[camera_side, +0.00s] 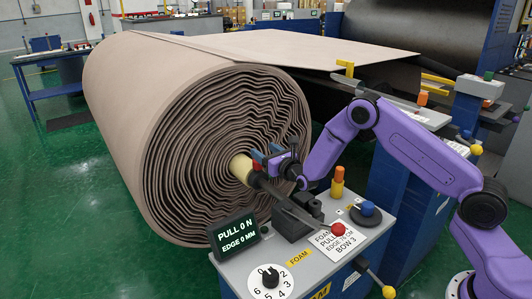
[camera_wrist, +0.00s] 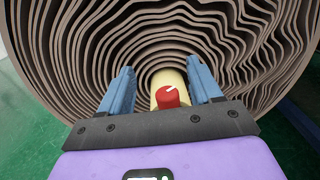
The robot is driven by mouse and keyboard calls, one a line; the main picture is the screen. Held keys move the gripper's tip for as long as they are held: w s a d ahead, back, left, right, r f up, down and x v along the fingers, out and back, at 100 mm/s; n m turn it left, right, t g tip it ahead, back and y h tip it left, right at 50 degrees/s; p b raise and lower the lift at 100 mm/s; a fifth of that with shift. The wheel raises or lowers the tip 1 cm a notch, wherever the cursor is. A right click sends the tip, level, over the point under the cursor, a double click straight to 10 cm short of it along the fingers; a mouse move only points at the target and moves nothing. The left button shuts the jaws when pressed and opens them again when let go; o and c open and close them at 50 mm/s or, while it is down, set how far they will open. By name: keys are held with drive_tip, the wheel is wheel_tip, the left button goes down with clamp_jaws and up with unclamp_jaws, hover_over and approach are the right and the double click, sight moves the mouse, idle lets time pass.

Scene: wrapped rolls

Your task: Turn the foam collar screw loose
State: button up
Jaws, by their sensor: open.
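A red knob (camera_wrist: 168,97) with a white mark, which looks like the collar screw, sits on a cream-yellow collar or core (camera_wrist: 166,78) at the centre of the roll. Whether the fingertips reach as deep as the knob is hard to tell.
The large wrapped foam roll (camera_side: 160,110) fills the left and centre. A grey bench (camera_side: 320,268) carries a display reading PULL 0 N and EDGE 0 MM (camera_side: 234,235), a numbered dial (camera_side: 271,281), a red button (camera_side: 338,229) and a blue knob (camera_side: 368,208). A dark shaft runs from the core.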

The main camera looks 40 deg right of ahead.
drive_tip(key=shift+a+f, duration=0.1)
drive_tip(key=m+g+h, duration=0.2)
drive_tip(key=m+h, duration=0.3)
drive_tip(key=h, duration=0.2)
approach(258, 164)
drive_tip(key=x, duration=1.3)
drive_tip(key=shift+w+d+f, duration=0.1)
drive_tip(key=shift+w+d, duration=0.15)
drive_tip(key=shift+n, duration=0.3)
drive_tip(key=c, duration=1)
